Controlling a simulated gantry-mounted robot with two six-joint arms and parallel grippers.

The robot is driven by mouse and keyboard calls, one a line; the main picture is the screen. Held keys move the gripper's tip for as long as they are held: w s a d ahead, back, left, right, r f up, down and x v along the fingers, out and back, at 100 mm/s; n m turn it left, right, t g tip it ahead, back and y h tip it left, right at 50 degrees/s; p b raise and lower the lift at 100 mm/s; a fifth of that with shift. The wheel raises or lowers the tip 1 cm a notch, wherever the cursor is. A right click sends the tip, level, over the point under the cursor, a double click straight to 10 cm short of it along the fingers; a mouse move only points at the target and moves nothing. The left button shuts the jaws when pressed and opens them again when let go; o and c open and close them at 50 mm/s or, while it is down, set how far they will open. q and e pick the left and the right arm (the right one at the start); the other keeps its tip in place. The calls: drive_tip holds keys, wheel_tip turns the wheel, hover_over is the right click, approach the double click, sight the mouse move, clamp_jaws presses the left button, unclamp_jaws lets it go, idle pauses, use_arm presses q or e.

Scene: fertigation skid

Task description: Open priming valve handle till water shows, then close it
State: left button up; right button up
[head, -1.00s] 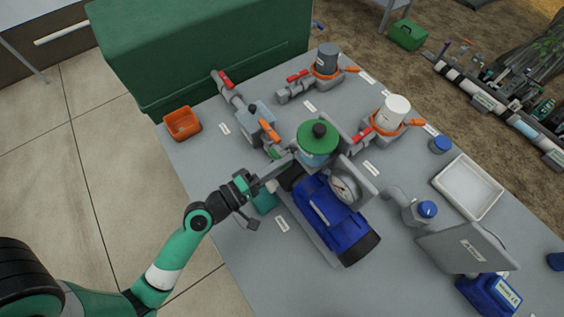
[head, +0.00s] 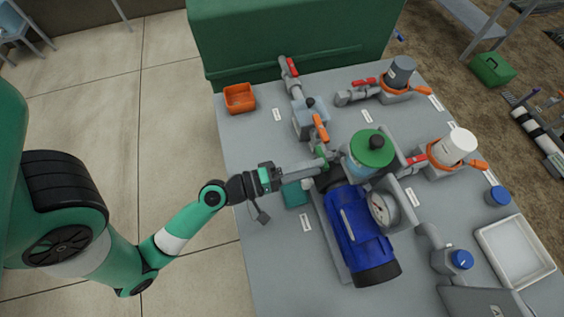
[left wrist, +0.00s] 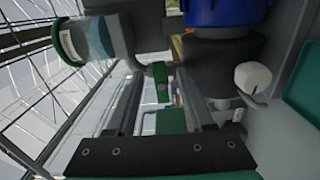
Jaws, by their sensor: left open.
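My left gripper (head: 322,166) reaches in from the left, beside the pump strainer with its green lid (head: 374,146). In the left wrist view its two fingers (left wrist: 160,95) are apart. A small green handle (left wrist: 161,80), which looks like the priming valve handle, shows between the fingertips; I cannot tell if either finger touches it. The strainer (left wrist: 85,40) lies at the upper left there, with bluish content in its clear bowl. The blue pump (head: 360,238) stands just right of the gripper, and its body (left wrist: 225,10) tops the wrist view. No water outflow is visible. My right gripper is out of view.
An orange-handled valve (head: 321,127) stands close behind the gripper. A pressure gauge (head: 384,208) sits beside the pump. A teal block (head: 296,194) lies below the gripper. An orange tray (head: 239,98) and a white tray (head: 516,252) are on the grey bench. Its left front is clear.

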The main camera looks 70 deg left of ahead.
use_arm(q)
drive_tip(key=s+b, duration=0.1)
drive_tip(key=s, duration=0.7)
drive_tip(key=shift+a, duration=0.3)
